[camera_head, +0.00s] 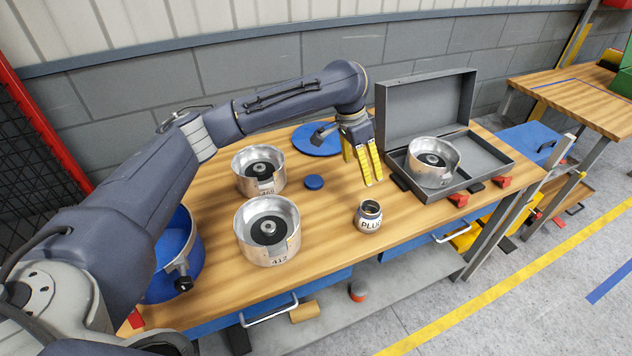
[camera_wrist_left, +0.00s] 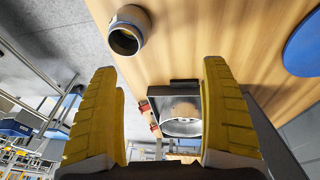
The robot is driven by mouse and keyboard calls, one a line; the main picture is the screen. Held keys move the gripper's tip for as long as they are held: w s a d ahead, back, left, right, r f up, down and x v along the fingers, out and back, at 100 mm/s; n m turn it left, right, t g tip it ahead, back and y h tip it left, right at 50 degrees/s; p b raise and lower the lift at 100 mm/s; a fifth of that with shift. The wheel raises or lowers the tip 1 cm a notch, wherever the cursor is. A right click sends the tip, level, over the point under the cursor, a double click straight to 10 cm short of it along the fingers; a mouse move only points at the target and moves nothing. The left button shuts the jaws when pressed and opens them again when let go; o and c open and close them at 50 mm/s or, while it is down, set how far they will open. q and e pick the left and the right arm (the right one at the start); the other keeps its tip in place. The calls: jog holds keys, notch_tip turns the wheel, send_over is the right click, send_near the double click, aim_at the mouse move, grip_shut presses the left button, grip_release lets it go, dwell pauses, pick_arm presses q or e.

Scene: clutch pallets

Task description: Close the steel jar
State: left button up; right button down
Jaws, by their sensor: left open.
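The steel jar (camera_head: 369,217), marked with dark lettering, stands upright and open-topped near the table's front edge. It also shows in the left wrist view (camera_wrist_left: 128,32), its dark mouth uncovered. A small blue disc (camera_head: 314,182), which may be its lid, lies flat on the table to the jar's left and farther back. My left gripper (camera_head: 364,175) has yellow fingers pointing down, above the table behind the jar. In the left wrist view its fingers (camera_wrist_left: 160,75) are spread with nothing held between them. My right gripper is not in view.
Two steel pans (camera_head: 258,170) (camera_head: 267,231) with dark hubs stand on the left. A grey open case (camera_head: 485,150) holds another pan (camera_head: 433,162) at right. A large blue disc (camera_head: 312,140) lies behind. The table between jar and small disc is clear.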

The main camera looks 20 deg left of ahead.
pick_arm(q)
jog(key=w+a+r+n+y, duration=0.1)
jog(key=a+r+n+y, duration=0.1)
jog(key=a+n, duration=0.7)
jog(key=a+r, duration=0.1)
jog(key=a, duration=0.5)
jog(key=shift+a+t+y, duration=0.15)
jog(key=shift+t+y, duration=0.15)
jog(key=shift+t, duration=0.1)
send_over(313, 180)
jog(key=f, duration=1.2)
jog(key=shift+s+d, duration=0.2)
jog(key=shift+s, duration=0.15)
jog(key=shift+w+a+f, duration=0.1)
jog(key=shift+w+f, duration=0.05)
jog(key=shift+f, duration=1.15)
jog(key=shift+w+f, duration=0.15)
jog(key=shift+f, duration=1.1)
jog(key=shift+c, duration=0.2)
jog(key=c, duration=0.9)
